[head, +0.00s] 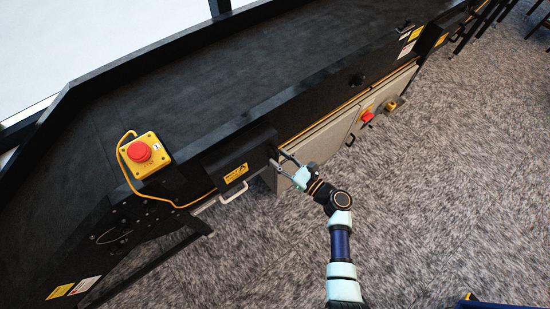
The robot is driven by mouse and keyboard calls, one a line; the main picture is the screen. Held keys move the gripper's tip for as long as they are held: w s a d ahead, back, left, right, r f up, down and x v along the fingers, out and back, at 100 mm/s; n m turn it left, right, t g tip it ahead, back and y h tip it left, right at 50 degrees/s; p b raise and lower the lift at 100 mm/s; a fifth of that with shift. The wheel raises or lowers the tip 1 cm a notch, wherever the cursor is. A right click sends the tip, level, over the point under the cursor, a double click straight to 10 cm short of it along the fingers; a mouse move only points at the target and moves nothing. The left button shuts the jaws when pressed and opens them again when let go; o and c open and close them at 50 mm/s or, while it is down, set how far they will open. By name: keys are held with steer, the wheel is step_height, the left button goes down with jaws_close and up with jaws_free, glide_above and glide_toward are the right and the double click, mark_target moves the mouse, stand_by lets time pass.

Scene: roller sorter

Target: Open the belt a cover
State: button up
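The belt A cover (240,153) appears to be the dark box on the side of the black conveyor, left of my gripper. It carries a yellow label (236,173) whose print is too small to read. A pale handle (234,193) sits along its lower edge. The cover looks closed, flush with the conveyor side. My gripper (279,161) is just right of the cover's right end, with its two dark fingers spread apart and nothing visible between them. I cannot tell whether a fingertip touches the cover's end.
A yellow box with a red stop button (139,151) and an orange cable stands left of the cover. Grey cabinet doors (325,145) with a red knob (367,115) lie to the right. Another labelled dark housing (432,38) is farther right. The carpet (440,190) is mostly clear.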

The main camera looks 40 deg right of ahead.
steer(key=shift+w+a, duration=0.1)
steer(key=shift+w, duration=0.75)
jaws_close()
